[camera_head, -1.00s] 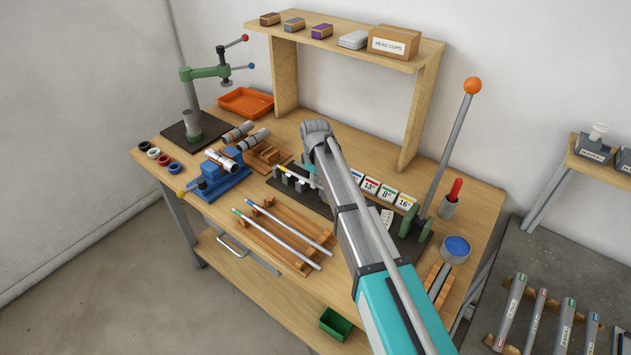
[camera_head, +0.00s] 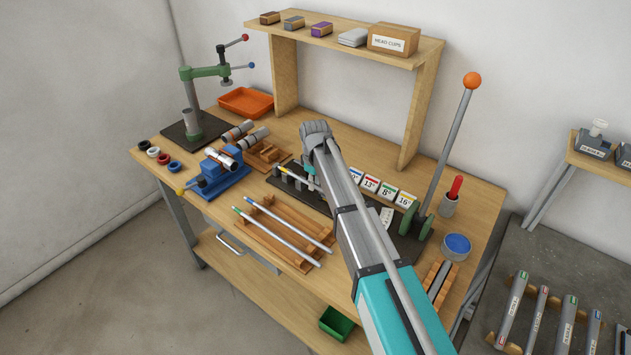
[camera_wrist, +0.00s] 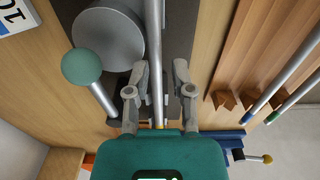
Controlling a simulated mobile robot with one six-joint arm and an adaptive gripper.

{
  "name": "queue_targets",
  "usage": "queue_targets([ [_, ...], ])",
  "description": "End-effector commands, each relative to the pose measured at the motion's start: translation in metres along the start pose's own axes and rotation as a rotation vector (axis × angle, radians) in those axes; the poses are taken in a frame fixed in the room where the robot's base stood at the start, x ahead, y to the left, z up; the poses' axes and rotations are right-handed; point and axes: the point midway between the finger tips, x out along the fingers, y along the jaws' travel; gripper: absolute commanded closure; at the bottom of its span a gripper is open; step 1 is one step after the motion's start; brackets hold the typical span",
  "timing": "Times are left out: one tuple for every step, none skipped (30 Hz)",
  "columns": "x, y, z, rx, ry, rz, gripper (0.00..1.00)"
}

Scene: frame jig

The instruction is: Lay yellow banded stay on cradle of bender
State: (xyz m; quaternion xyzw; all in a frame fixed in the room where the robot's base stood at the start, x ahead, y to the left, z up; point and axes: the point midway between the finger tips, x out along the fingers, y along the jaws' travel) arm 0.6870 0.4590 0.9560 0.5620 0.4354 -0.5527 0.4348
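The yellow banded stay (camera_head: 289,172) is a thin silver rod with a yellow band near its left end. In the head view it lies along the grey blocks on the dark base of the bender (camera_head: 318,201), partly hidden by my arm. In the wrist view the silver rod (camera_wrist: 154,38) runs up between the fingers of my gripper (camera_wrist: 161,72). The fingers stand wider than the rod, with a gap on its right side. My arm hides the fingertips in the head view. Whether the rod rests fully on the cradle is hard to see.
Two stays with green and blue bands (camera_head: 283,231) lie on a wooden rack in front. A blue clamp (camera_head: 218,180) stands left. The bender's tall orange-tipped lever (camera_head: 455,135) rises right of my arm. Angle cards (camera_head: 386,191) stand behind the bender. A grey disc (camera_wrist: 108,40) sits beside the rod.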

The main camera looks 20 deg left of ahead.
Motion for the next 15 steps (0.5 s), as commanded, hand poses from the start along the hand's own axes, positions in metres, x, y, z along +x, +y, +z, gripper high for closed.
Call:
queue_targets([
  [0.0041,-0.0028,0.0067,0.004,-0.012,-0.007,0.63],
  [0.0041,-0.0026,0.0069,0.004,-0.012,-0.006,0.57],
  [0.0041,-0.0024,0.0070,0.004,-0.013,-0.006,0.50],
  [0.0040,-0.0022,0.0070,0.004,-0.013,-0.006,0.44],
  [0.0039,-0.0020,0.0069,0.004,-0.013,-0.006,0.43],
  [0.0036,-0.0017,0.0067,0.004,-0.013,-0.005,0.43],
  [0.0034,-0.0015,0.0064,0.004,-0.013,-0.005,0.43],
  [0.0032,-0.0013,0.0061,0.004,-0.013,-0.005,0.43],
  [0.0029,-0.0011,0.0058,0.004,-0.012,-0.004,0.43],
  [0.0027,-0.0009,0.0054,0.003,-0.012,-0.004,0.43],
  [0.0024,-0.0007,0.0051,0.003,-0.012,-0.004,0.43],
  [0.0022,-0.0005,0.0048,0.003,-0.011,-0.003,0.43],
  [0.0020,-0.0004,0.0046,0.003,-0.011,-0.003,0.43],
  [0.0018,-0.0002,0.0044,0.003,-0.011,-0.003,0.43],
  [0.0017,-0.0001,0.0041,0.003,-0.011,-0.003,0.43],
])
